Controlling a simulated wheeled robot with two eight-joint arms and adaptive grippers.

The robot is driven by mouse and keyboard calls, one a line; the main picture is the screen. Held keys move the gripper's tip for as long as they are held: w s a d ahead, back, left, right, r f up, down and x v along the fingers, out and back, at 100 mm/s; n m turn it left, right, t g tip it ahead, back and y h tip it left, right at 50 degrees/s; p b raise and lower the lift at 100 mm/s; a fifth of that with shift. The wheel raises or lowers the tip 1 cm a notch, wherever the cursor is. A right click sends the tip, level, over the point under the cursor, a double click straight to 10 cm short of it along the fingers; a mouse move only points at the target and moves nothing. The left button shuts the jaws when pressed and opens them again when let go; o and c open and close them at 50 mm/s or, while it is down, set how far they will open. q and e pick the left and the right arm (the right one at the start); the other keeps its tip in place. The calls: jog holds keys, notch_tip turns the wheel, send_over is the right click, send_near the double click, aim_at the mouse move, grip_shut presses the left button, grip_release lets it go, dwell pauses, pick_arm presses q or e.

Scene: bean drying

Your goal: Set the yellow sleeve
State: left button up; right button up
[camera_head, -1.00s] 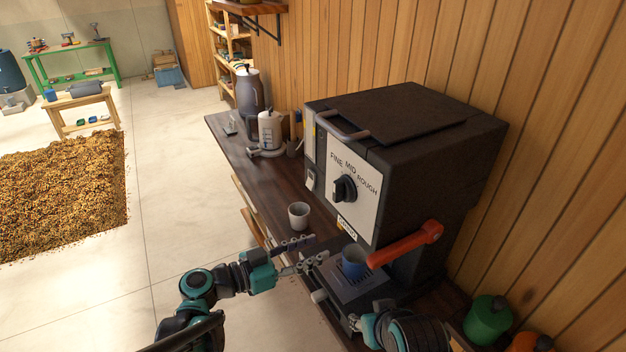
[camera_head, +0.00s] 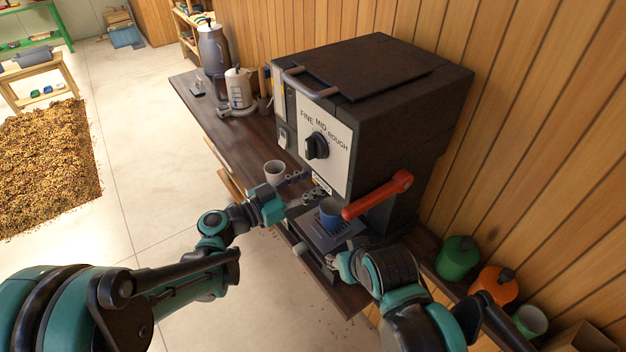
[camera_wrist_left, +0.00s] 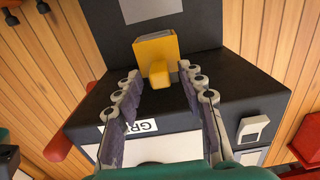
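The yellow sleeve (camera_wrist_left: 154,48), a boxy piece with a small tab, shows in the left wrist view against the dark underside area of the grinder (camera_head: 375,100). I cannot make it out clearly in the head view. My left gripper (camera_wrist_left: 160,76) is open, its two fingers apart, with the sleeve's tab showing between the fingertips. Whether they touch it I cannot tell. In the head view this gripper (camera_head: 312,192) is at the front of the grinder, above the counter. My right gripper (camera_head: 338,262) is low by the grinder's base; its fingers are too small to judge.
A blue cup (camera_head: 329,212) stands on the grinder's tray, below the red lever (camera_head: 378,195). A white cup (camera_head: 275,172) is on the counter left of it. A kettle (camera_head: 238,90) stands farther back. Green (camera_head: 457,258) and orange (camera_head: 495,284) containers are at the right.

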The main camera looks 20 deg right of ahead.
pick_arm(q)
grip_shut()
notch_tip(320, 180, down, 5)
jog(key=b, duration=0.4)
grip_release()
